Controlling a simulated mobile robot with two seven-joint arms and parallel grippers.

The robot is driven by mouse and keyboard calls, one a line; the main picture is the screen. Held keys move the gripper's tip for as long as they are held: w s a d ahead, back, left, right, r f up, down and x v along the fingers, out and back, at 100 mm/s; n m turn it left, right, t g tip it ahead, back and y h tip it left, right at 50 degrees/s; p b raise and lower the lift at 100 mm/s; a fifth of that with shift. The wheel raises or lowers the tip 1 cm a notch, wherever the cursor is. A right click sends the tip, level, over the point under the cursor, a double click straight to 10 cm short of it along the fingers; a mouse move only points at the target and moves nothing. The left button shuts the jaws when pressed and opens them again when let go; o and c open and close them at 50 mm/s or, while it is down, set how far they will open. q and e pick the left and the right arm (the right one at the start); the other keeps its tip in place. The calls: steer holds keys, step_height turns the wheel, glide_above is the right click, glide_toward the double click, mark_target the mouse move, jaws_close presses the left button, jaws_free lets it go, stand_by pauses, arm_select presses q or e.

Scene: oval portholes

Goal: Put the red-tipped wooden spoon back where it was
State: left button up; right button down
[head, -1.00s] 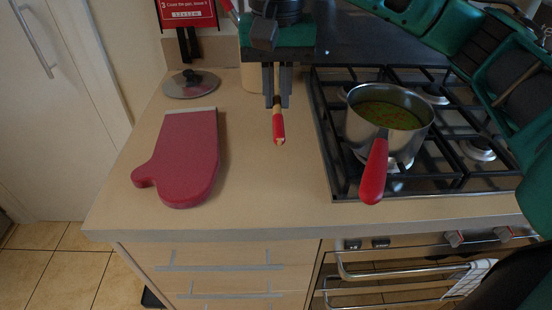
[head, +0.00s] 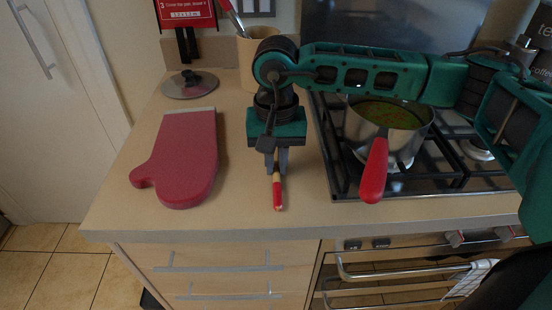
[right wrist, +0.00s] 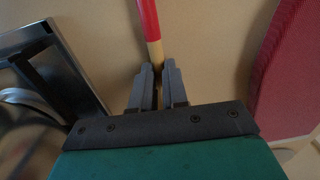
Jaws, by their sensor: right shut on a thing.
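My right gripper (head: 276,168) is shut on the red-tipped wooden spoon (head: 278,194) above the front part of the counter, between the oven mitt and the hob. The spoon's red end points toward the counter's front edge; the rest of it is hidden by the gripper. In the right wrist view the spoon (right wrist: 148,22) runs out from between the fingers (right wrist: 158,88), pale wood near them and red farther out. I cannot tell whether the spoon touches the counter. My left gripper is not in view.
A tan utensil crock (head: 246,62) stands at the back, partly hidden by my arm. A pot of soup (head: 362,128) with a red handle sits on the hob (head: 340,180). A red mitt (head: 185,155) and a lid (head: 190,85) lie left. Counter around the gripper is clear.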

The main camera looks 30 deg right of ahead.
steer(key=shift+f+b, duration=0.25)
steer(key=shift+b, duration=0.05)
steer(key=c, duration=1.1)
jaws_free()
steer(key=shift+r, duration=0.15)
steer(key=shift+c, duration=0.2)
step_height(320, 180, up, 12)
steer(key=shift+r+p, duration=0.15)
steer(key=shift+p, duration=0.2)
steer(key=shift+s+a, duration=0.1)
